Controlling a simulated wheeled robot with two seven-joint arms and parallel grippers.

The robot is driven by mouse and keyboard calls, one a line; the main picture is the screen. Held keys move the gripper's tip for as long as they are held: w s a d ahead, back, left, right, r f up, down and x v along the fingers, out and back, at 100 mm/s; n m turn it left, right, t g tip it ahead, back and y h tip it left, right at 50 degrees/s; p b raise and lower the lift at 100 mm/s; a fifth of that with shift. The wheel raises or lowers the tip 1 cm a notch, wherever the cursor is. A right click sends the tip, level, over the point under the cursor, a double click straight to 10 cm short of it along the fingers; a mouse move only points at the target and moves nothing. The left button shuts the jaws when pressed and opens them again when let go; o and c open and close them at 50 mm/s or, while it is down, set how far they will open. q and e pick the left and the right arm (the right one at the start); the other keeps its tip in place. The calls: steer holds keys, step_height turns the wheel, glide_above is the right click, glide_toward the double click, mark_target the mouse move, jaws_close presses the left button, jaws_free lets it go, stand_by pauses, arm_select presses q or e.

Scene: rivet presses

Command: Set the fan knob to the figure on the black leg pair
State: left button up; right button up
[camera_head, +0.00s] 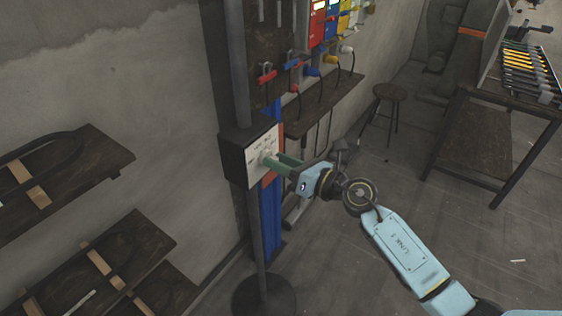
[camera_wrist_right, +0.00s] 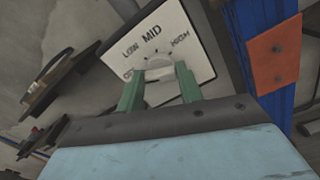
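The fan knob (camera_wrist_right: 158,66) is a pale round dial on a white plate (camera_wrist_right: 172,33) marked LOW, MID and HIGH, with a partly hidden label at lower left. The knob's pointer is too small to read. In the head view the plate (camera_head: 256,145) is on a dark box on a pole. My right gripper (camera_head: 273,161) reaches it from the right; its green fingers (camera_wrist_right: 160,76) lie on both sides of the knob and appear closed on it. My left gripper is out of view. I cannot make out a figure on any black leg pair.
A dark pole (camera_head: 256,225) carries the box. Coloured presses (camera_head: 314,27) with handles and cables stand on a wall shelf (camera_head: 325,104) behind. Wooden racks (camera_head: 75,175) are at left. A stool (camera_head: 390,93) and a dark-legged bench (camera_head: 490,130) stand at right; the floor between is mostly clear.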

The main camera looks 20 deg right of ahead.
steer(key=shift+c, duration=1)
steer(key=m+p, duration=0.3)
steer(key=shift+r, duration=0.15)
steer(key=m+p, duration=0.2)
steer(key=shift+d+m, duration=0.1)
steer(key=shift+m, duration=0.3)
steer(key=shift+w+f+m+p, duration=0.1)
steer(key=shift+f+m+p, duration=0.15)
steer(key=shift+m+p, duration=0.9)
steer(key=shift+m+b, duration=0.3)
steer(key=shift+m, duration=0.15)
steer(key=o, duration=1)
